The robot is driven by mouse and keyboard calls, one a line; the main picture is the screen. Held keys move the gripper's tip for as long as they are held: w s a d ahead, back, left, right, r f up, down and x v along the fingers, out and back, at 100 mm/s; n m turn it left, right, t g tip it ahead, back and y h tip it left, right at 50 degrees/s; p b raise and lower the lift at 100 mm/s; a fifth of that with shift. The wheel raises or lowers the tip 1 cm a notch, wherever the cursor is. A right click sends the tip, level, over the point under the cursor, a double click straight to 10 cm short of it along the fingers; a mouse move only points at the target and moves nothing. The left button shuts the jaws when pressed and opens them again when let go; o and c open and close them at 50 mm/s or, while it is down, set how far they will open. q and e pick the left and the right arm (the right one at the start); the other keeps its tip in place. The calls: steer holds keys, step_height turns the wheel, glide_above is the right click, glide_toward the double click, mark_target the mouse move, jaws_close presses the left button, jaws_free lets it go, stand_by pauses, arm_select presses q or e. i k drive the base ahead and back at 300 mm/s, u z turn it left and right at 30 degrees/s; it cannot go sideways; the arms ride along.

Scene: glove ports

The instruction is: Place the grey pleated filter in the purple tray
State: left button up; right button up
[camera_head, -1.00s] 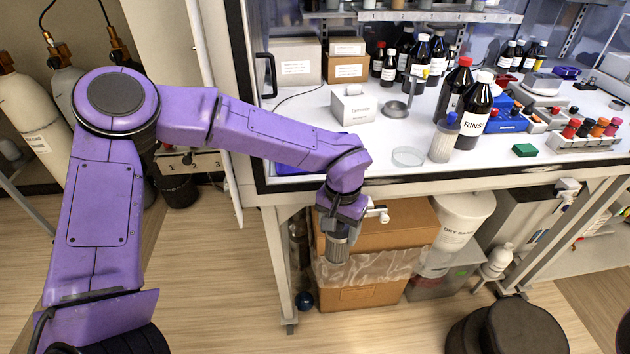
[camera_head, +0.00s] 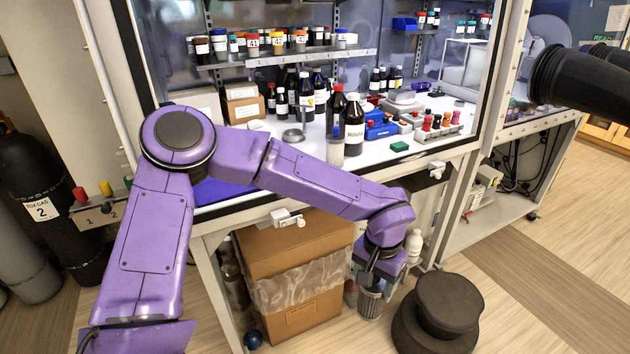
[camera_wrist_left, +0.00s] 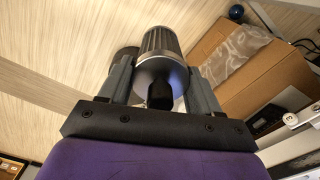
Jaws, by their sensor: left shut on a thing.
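The grey pleated filter (camera_head: 370,302) hangs below my left gripper (camera_head: 373,278), in front of the bench and below its top. In the left wrist view the ribbed filter (camera_wrist_left: 162,48) sits between the two fingers of my left gripper (camera_wrist_left: 158,78), which is shut on it. A blue-violet flat surface (camera_head: 215,192) shows on the bench top at the left, partly hidden behind my left arm. I cannot tell for sure that it is the purple tray. My right gripper is not in view.
The bench's front edge and legs (camera_head: 210,265) stand close behind my arm. A cardboard box (camera_head: 290,245) is under the bench, a dark round stool (camera_head: 447,305) to the right of the filter. Bottles, including a large dark one (camera_head: 354,128), crowd the bench top. A black sleeve (camera_head: 590,77) juts in at upper right.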

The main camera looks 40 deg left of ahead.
mark_target(231, 188)
steer(key=z, duration=1.05)
steer(key=i, duration=1.25)
steer(key=u, duration=3.25)
steer(key=i, duration=0.25)
steer(key=u, duration=0.1)
